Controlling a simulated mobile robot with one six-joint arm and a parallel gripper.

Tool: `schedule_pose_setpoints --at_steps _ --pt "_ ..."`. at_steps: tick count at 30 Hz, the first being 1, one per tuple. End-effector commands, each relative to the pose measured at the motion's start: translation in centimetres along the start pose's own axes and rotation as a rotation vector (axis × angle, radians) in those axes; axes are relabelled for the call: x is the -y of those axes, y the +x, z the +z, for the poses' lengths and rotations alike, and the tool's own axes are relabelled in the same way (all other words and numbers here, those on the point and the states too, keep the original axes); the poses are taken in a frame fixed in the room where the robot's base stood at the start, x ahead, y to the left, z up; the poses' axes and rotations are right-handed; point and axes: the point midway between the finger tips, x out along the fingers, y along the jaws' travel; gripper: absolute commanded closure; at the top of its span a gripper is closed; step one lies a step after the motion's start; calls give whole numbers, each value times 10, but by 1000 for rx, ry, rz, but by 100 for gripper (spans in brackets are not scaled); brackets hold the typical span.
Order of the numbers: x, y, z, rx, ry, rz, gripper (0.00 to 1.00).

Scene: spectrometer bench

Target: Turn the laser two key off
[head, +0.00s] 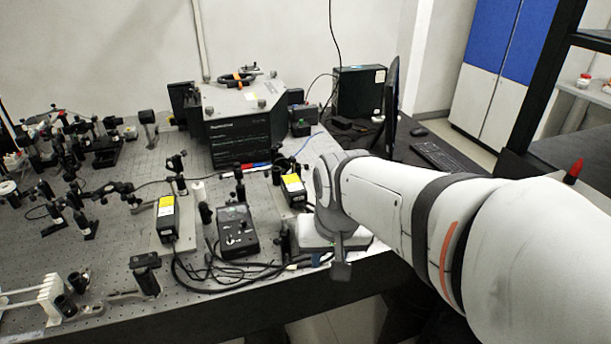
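A black control box (237,232) with small knobs or switches on its sloped top sits near the front edge of the optical bench. Two black laser-like modules with yellow labels stand nearby, one to its left (166,217) and one to its right (293,190). No key can be made out at this size, and I cannot tell which unit is laser two. My gripper (341,269) points down at the bench's front right, right of the control box. Its fingers are too small and dark to read. My wrist covers part of a pale box (311,233) beside it.
The perforated optical bench (120,285) holds many posts and mounts at left. Black cables (215,280) loop along the front edge. A large spectrometer (240,115) stands at the back. A monitor (391,95), keyboard (440,155) and computer (358,92) are behind my arm.

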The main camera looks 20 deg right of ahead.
Motion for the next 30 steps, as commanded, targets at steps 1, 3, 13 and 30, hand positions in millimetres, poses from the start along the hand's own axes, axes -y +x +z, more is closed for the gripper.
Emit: schedule_pose_setpoints --at_steps 1,3,13,30 --pt "-3 -5 -19 21 93 9 72" --pt "-10 -5 -45 46 252 23 72" --pt "-59 30 -152 135 997 117 72" --pt "-89 96 -178 163 1315 173 72"
